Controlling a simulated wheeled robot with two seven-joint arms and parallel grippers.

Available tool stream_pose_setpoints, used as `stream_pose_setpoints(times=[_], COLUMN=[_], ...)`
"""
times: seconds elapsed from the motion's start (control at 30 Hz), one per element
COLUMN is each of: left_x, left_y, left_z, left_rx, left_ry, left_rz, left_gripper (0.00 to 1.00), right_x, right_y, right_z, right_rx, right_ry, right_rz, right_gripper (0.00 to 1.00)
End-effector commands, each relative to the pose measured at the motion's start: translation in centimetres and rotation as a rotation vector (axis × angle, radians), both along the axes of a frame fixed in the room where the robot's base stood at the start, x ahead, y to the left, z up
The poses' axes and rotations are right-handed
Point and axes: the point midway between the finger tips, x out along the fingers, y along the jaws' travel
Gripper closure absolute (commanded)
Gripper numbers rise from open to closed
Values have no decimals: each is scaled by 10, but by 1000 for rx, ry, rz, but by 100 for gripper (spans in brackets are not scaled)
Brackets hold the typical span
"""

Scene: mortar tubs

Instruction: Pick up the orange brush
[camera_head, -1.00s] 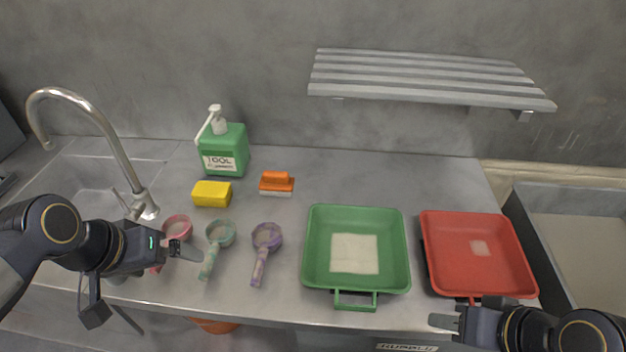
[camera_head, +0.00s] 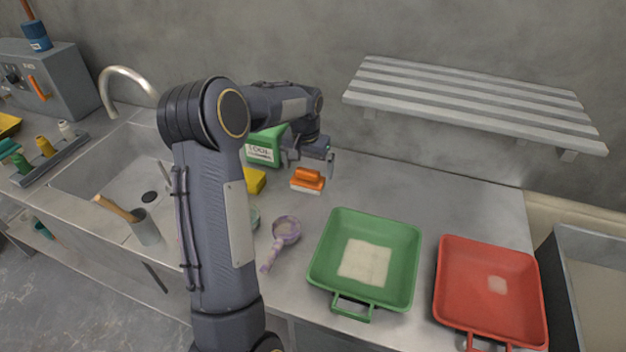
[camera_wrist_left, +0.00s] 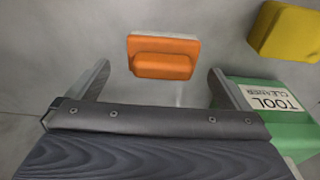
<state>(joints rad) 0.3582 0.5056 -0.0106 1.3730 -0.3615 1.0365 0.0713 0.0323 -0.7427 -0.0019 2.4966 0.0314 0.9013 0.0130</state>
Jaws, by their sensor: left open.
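The orange brush (camera_head: 308,178) lies on the steel counter, with an orange handle on top and pale bristles below. My left gripper (camera_head: 312,164) hangs above and just behind it, open and empty. In the left wrist view the brush (camera_wrist_left: 163,57) lies ahead of the gap between the open fingers (camera_wrist_left: 160,85), apart from both. My right gripper is not in view.
A purple scoop (camera_head: 284,232), green tub (camera_head: 322,268) and red tub (camera_head: 443,290) are nearer. A slatted shelf (camera_head: 470,104) juts from the wall. Counter right of the brush is clear.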

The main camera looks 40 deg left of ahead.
Motion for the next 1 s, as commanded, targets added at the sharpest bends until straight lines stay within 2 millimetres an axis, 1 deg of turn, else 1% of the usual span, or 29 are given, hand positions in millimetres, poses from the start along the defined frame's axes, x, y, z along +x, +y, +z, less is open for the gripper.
stream_pose_setpoints(times=[0.1,0.23,0.37,0.53,0.57,0.9,1.0], left_x=[2,5,6,6,6,6,6], left_y=[4,4,5,5,5,5,5], left_z=[-18,-35,-41,-41,-41,-41,-40], left_rx=[-2,-2,-1,-1,-1,-1,-1], left_ry=[5,3,0,-1,-1,-1,-1], left_rz=[0,-1,-1,-1,-1,-1,-1], left_gripper=[0,0,0,0,1,46,46], right_x=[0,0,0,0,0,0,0], right_y=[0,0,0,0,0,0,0], right_z=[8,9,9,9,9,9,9], right_rx=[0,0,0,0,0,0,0], right_ry=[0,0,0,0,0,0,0], right_rz=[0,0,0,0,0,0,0], right_gripper=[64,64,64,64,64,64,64])
